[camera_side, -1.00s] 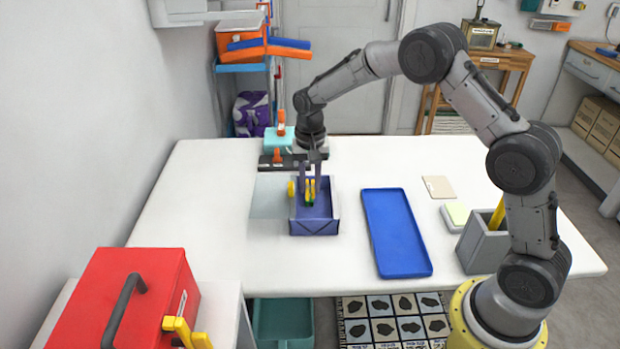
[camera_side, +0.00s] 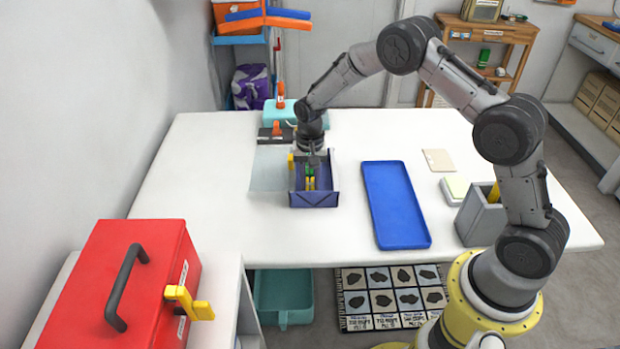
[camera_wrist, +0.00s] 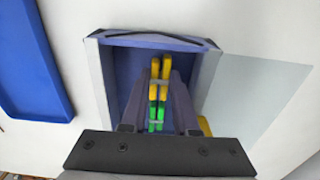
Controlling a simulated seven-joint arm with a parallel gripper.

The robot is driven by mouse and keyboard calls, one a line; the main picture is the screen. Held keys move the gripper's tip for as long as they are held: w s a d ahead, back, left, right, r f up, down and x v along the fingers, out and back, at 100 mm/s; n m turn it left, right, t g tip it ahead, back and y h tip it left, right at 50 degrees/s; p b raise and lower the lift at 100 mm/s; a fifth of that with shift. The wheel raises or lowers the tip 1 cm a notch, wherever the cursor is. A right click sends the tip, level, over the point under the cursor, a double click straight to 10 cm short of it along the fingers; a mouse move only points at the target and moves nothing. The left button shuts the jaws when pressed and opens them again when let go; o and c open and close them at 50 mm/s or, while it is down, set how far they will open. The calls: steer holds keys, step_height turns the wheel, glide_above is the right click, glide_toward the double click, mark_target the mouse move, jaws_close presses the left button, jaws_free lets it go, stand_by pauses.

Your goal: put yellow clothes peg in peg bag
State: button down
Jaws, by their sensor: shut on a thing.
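The peg bag (camera_side: 314,200) is an open-topped blue-purple container on the white table; it fills the middle of the wrist view (camera_wrist: 118,75). My gripper (camera_side: 310,160) points down into its opening. In the wrist view its two fingers (camera_wrist: 158,95) reach inside the bag, on either side of a yellow clothes peg (camera_wrist: 155,69). The peg also shows in the side view (camera_side: 310,184). My gripper is shut on it. Green pieces (camera_wrist: 156,113) line up with the yellow ones; I cannot tell whether they are a separate peg. The fingertip contact is not clear.
Another yellow piece (camera_side: 291,162) stands at the bag's left edge. A pale translucent sheet (camera_side: 268,172) lies left of the bag. A blue tray (camera_side: 395,205) and a grey holder (camera_side: 482,218) are to the right. A dark item (camera_side: 276,135) and a teal box lie behind.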

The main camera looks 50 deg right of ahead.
steer(key=c, duration=0.6)
jaws_free()
